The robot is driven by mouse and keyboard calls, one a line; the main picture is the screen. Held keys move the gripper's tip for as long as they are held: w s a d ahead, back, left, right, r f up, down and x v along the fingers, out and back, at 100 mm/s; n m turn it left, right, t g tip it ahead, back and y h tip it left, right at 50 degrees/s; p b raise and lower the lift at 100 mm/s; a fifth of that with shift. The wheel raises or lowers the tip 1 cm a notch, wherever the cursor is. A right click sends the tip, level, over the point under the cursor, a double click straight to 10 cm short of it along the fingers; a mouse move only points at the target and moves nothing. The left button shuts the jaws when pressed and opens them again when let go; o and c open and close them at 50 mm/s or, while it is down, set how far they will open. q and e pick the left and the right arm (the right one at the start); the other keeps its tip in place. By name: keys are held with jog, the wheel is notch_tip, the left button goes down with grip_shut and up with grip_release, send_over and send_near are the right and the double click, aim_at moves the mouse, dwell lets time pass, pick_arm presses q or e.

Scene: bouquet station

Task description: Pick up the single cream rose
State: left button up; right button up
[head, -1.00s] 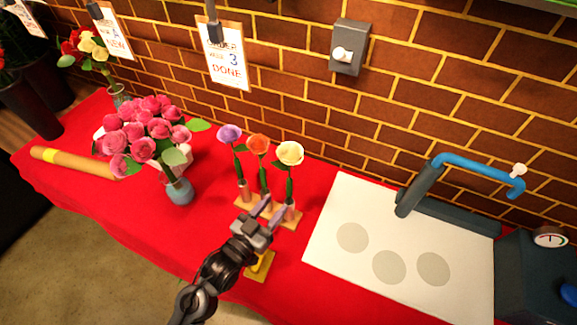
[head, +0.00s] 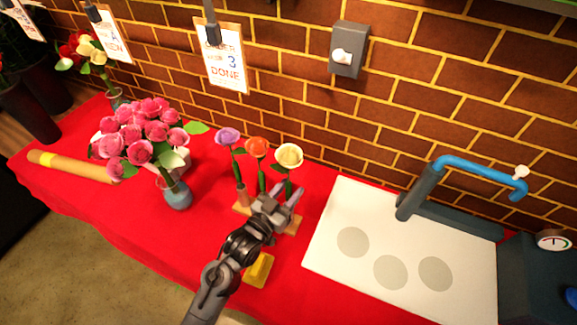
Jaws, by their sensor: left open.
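The single cream rose (head: 289,156) stands upright on its green stem at the right end of a row of three single flowers in a wooden stand (head: 291,228). An orange rose (head: 257,147) and a purple rose (head: 228,136) stand to its left. My left gripper (head: 286,197) is open, in front of the cream rose's lower stem and below its bloom. The gripper hides the lower stem and part of the stand. I cannot tell whether the stem lies between the fingers. My right gripper is not in view.
A pink bouquet in a blue vase (head: 177,194) stands to the left. A white mat (head: 330,240) with grey circles and a blue-piped fixture (head: 480,168) are on the right. A yellow object (head: 259,268) sits near the front. The brick wall (head: 420,90) closes the back.

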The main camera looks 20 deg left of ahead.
pick_arm(q)
grip_shut()
jog(key=shift+r, duration=0.1)
